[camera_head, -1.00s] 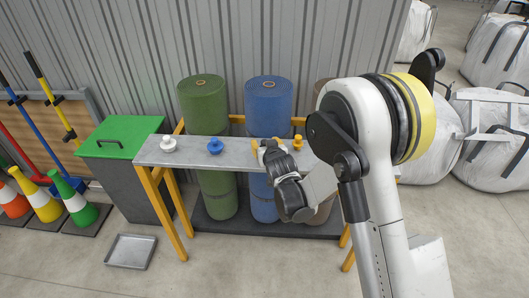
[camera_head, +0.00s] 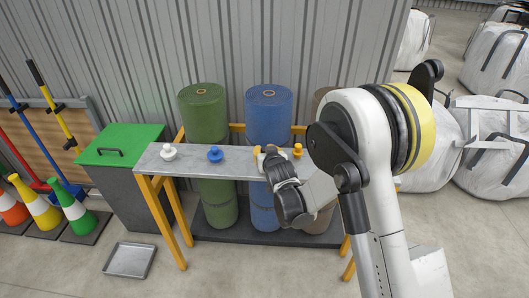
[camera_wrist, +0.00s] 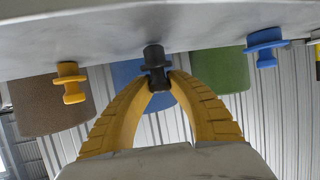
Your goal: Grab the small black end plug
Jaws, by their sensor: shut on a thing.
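The small black end plug (camera_wrist: 154,56) shows in the middle of the wrist view, at the grey shelf. My gripper (camera_wrist: 158,80) has its two yellow fingers closed on the plug's knob end, one from each side. In the head view my gripper (camera_head: 263,152) is low over the shelf's right half, and the black plug cannot be made out there. I cannot tell whether the plug still touches the shelf.
The grey shelf (camera_head: 190,165) also holds a white plug (camera_head: 169,152), a blue plug (camera_head: 215,154) and a yellow plug (camera_head: 298,150), close right of my gripper. Green (camera_head: 206,115) and blue (camera_head: 267,110) turf rolls stand behind. A green-lidded bin (camera_head: 125,142) stands left.

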